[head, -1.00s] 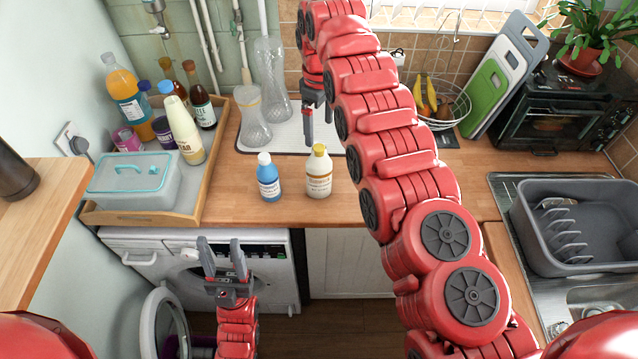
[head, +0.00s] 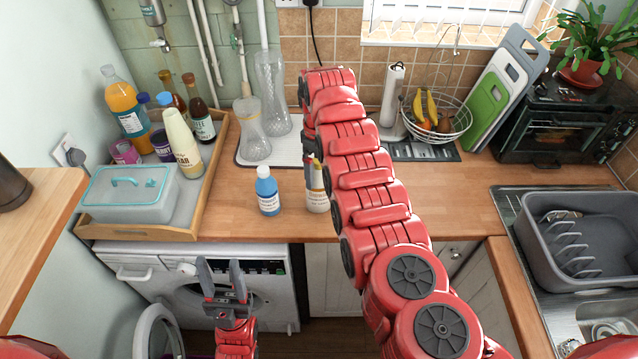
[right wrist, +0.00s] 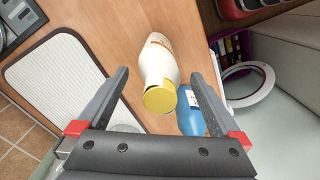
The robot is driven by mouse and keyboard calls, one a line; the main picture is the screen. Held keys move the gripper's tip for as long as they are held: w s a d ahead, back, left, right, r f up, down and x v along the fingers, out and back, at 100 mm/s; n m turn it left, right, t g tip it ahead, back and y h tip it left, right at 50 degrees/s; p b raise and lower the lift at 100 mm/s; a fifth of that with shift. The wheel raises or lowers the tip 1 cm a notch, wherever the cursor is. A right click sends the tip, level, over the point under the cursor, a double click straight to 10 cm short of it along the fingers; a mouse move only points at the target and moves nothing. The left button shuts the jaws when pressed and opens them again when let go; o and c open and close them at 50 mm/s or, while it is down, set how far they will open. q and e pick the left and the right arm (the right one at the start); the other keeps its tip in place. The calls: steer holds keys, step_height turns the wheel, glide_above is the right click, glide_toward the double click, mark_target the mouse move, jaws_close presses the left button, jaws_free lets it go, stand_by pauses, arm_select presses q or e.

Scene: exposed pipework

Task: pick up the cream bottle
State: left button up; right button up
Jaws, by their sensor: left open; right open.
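The cream bottle (head: 317,200) with a yellow cap stands upright on the wooden counter, partly hidden by my right arm in the head view. In the right wrist view the cream bottle (right wrist: 159,60) lies between the two fingers of my open right gripper (right wrist: 159,76), its yellow cap toward the palm. I cannot tell whether the fingers touch it. In the head view my right gripper (head: 312,172) comes down from above at the bottle, mostly hidden by its own arm. My left gripper (head: 220,268) is open and empty, low in front of the washing machine.
A blue bottle (head: 267,192) stands close to the left of the cream bottle, and also shows in the right wrist view (right wrist: 191,118). A wooden tray (head: 207,185) with several bottles is at the left. A drying mat (head: 246,158) with glass vessels lies behind.

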steer(key=shift+f, duration=0.7)
jaws_close()
